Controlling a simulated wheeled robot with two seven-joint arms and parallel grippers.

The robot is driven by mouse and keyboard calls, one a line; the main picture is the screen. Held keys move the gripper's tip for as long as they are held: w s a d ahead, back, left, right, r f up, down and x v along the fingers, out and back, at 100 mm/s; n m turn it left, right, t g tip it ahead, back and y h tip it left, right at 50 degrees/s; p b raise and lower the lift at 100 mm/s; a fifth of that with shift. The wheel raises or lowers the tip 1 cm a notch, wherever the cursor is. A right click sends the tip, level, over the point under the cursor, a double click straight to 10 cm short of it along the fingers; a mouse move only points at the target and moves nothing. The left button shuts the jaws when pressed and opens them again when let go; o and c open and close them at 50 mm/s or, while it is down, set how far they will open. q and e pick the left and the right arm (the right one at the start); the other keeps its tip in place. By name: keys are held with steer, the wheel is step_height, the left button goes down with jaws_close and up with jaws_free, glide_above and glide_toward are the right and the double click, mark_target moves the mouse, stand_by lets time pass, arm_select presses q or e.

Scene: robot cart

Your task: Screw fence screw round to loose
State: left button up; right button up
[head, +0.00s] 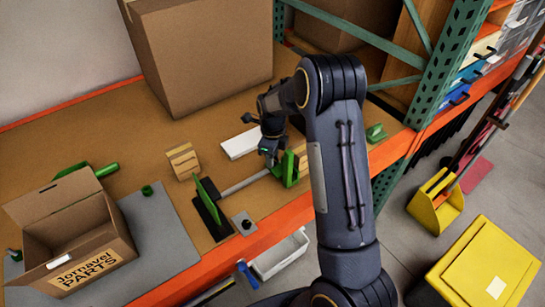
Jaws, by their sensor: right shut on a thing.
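A green fence (288,170) stands on the bench at the end of a grey bar (245,184). A green upright plate (207,200) on a dark base stands at the bar's other end. My right gripper (268,152) reaches down from above and is shut at the fence, on what looks like the fence screw. The screw itself is hidden by the gripper. My left gripper is not in view.
A large cardboard box (200,50) stands behind. An open parts box (72,236) is at left on a grey mat (160,240). A white block (241,144) and a small wooden block (183,161) lie nearby. The orange bench edge (240,247) runs in front.

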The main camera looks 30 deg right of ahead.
steer(key=n+b, duration=0.1)
steer(key=n, duration=0.3)
steer(key=n+b, duration=0.1)
steer(key=n, duration=0.8)
steer(key=shift+n+b, duration=0.3)
steer(key=shift+b, duration=0.05)
steer(key=n, duration=0.4)
steer(key=shift+n+b, duration=0.3)
steer(key=shift+n, duration=0.3)
steer(key=o, duration=1)
steer(key=shift+s, duration=0.1)
